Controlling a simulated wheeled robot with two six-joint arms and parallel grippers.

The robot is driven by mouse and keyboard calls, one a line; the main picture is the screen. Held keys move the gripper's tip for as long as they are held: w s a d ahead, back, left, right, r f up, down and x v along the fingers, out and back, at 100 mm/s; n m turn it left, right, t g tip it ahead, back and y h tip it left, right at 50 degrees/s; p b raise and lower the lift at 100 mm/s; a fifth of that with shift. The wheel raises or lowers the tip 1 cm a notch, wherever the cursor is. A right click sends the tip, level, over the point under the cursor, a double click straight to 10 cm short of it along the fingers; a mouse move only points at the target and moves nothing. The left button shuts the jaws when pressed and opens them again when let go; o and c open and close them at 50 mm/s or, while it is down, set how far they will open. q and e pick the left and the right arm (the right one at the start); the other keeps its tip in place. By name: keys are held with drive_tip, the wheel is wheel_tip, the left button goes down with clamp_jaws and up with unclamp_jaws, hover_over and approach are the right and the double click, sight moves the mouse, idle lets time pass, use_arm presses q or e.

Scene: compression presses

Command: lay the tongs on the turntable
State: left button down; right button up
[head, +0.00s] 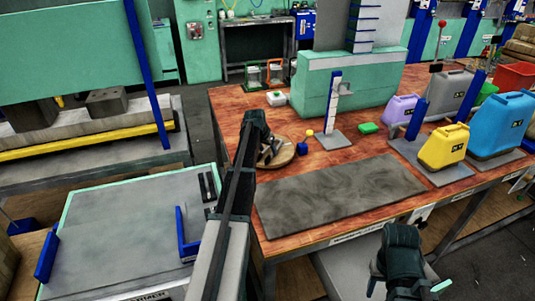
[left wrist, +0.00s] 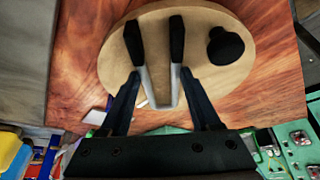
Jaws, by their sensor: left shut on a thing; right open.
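The tongs (left wrist: 177,40) have two black-ended legs and a pale metal bend. My left gripper (left wrist: 160,78) is shut on the tongs, over the turntable. I cannot tell whether the tongs touch the disc. In the head view my left gripper (head: 268,148) partly covers the turntable. My right gripper (head: 405,286) is open and empty, in front of the bench.
A grey mat (head: 340,197) lies bare on the bench's front. Purple, yellow (head: 444,146) and blue (head: 502,122) jugs are at right. A large green press (head: 345,85) stands at the back.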

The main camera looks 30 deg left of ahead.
use_arm(q)
drive_tip(key=shift+f, duration=0.1)
drive_tip(key=shift+c, duration=0.5)
unclamp_jaws()
drive_tip(key=shift+r, duration=0.3)
drive_tip(key=p+v, duration=1.1)
drive_tip(key=shift+s+r, duration=0.25)
drive_tip(key=shift+r, duration=0.1)
drive_tip(key=shift+d, duration=0.1)
